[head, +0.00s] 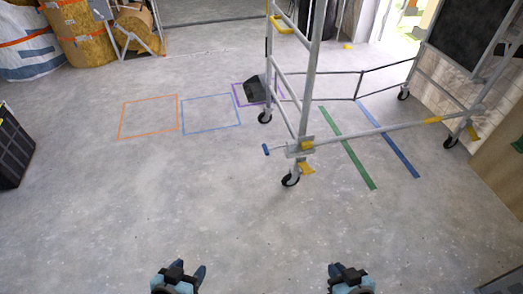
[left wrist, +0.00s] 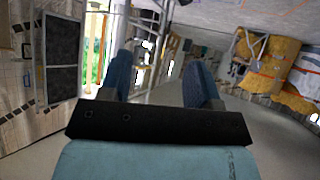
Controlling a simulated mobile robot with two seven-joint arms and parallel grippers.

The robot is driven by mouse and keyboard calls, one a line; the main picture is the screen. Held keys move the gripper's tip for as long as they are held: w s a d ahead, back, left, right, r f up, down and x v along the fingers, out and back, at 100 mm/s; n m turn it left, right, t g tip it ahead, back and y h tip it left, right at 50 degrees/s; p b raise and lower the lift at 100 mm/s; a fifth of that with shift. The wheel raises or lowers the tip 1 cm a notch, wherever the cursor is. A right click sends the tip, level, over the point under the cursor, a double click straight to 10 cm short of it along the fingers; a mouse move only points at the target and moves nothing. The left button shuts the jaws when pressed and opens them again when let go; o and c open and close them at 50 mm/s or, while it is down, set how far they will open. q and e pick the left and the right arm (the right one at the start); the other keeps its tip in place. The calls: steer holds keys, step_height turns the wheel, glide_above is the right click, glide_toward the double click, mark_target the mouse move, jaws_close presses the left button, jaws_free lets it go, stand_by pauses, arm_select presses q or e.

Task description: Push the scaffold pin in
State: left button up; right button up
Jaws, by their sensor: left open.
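The scaffold pin (head: 266,149) shows in the head view as a small blue-ended piece. It sticks out to the left of the joint (head: 300,147) low on the near post of the grey scaffold tower (head: 304,100). How deep it sits in the joint cannot be told. My left gripper (head: 187,273) is at the bottom of the head view, well apart from the pin. In the left wrist view its two blue fingers (left wrist: 160,85) stand wide apart with nothing between them. My right gripper (head: 343,274) is at the bottom right of centre, also apart from the scaffold; its fingers are not clear.
The tower stands on black castors (head: 290,180), with yellow levers (head: 307,168) near the joint. Green (head: 347,147) and blue floor strips lie to its right. A dark crate (head: 12,150) is at the left edge. The grey floor between my grippers and the tower is clear.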

steer(key=shift+n, duration=0.3)
steer(key=r+p, duration=0.4)
steer(key=p, duration=0.1)
steer(key=r+p, duration=0.5)
steer(key=p, duration=0.1)
steer(key=d+r+p, duration=0.1)
steer(key=r+p, duration=0.4)
steer(key=shift+s+d+r, duration=0.1)
steer(key=shift+s+r, duration=0.1)
steer(key=shift+s, duration=0.2)
jaws_close()
arm_select(q)
step_height(320, 180, up, 14)
steer(key=a, duration=0.1)
steer(key=shift+s+a+f+m, duration=0.15)
steer(key=shift+s+a+m, duration=0.15)
steer(key=shift+s, duration=0.15)
steer(key=shift+d, duration=0.1)
steer(key=shift+c, duration=1.2)
steer(key=shift+d, duration=0.1)
steer(key=shift+c, duration=0.2)
arm_select(e)
steer(key=shift+s+f, duration=0.1)
steer(key=shift+f, duration=0.1)
